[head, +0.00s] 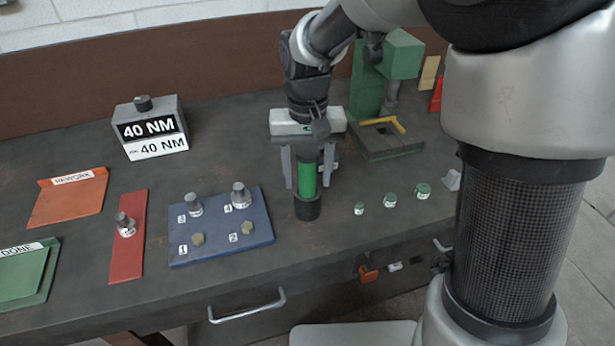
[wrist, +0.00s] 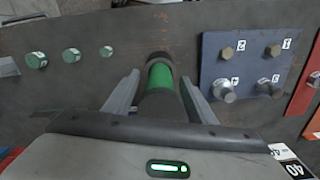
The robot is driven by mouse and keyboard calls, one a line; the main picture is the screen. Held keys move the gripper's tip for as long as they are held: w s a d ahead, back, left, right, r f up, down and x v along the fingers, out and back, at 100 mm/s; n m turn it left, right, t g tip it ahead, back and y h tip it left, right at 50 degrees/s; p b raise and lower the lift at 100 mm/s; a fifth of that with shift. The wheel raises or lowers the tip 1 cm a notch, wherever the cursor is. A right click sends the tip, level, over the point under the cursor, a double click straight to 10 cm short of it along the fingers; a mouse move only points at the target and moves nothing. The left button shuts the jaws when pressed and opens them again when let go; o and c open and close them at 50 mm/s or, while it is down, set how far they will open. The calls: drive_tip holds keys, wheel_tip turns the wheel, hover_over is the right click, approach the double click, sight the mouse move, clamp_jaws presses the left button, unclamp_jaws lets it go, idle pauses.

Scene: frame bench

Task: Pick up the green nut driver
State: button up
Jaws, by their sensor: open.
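The green nut driver (head: 307,180) stands upright on the bench, with a green band around its body and a dark lower end. In the wrist view the green nut driver (wrist: 160,76) lies between the two fingers. My gripper (head: 307,182) is above and around it, pointing down, with one finger on each side. The jaws are open, and in the wrist view my gripper (wrist: 158,85) shows a gap beside the driver. The driver's upper part is partly hidden by my gripper.
A blue plate (head: 220,250) with numbered bolts lies left of the driver, and a red strip (head: 128,262) lies farther left. Small green sockets (head: 390,200) stand to the right. A green press (head: 367,90) stands behind. A 40 NM box (head: 150,128) is at the back left.

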clamp_jaws()
drive_tip(key=shift+r, duration=0.1)
